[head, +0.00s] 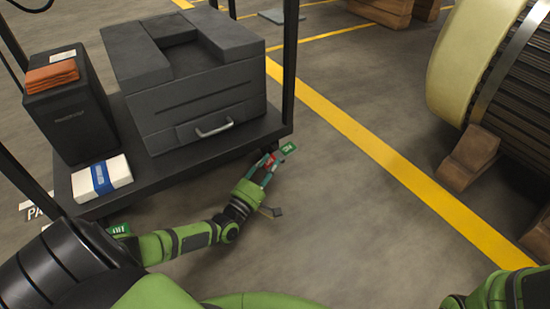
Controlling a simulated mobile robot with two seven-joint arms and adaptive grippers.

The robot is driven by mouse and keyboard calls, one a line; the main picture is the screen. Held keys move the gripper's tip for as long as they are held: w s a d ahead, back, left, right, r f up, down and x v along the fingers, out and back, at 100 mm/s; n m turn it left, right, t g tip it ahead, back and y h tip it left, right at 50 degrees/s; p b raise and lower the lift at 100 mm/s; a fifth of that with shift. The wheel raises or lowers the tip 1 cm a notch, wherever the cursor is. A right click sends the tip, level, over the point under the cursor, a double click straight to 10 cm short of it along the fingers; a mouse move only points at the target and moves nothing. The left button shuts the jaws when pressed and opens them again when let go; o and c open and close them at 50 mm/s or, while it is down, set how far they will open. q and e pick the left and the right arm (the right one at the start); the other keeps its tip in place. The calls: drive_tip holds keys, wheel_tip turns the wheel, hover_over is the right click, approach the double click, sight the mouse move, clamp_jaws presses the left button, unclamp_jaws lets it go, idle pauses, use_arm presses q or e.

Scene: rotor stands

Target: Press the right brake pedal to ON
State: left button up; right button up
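The right brake pedal appears as a small red and green piece low at the cart's front right corner. Its red part (270,160) lies at my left gripper's fingertips, and a green tab with white marks (288,148) sticks out just past them. My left gripper (267,168) reaches in from below; its fingertips overlap the pedal in the view, and I cannot tell whether they touch it. Its finger opening is too small to judge. Another green tab with white marks (119,230) shows at the cart's front left, partly behind my arm. My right gripper is out of view.
The dark cart (210,148) carries a printer (190,75), a black box (72,122) and a paper pack (100,180) with a blue band. A large drum (500,75) on wooden chocks (468,160) stands at right. Floor with a yellow line (400,165) lies clear between.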

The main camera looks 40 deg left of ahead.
use_arm(q)
drive_tip(key=shift+v, duration=1.95)
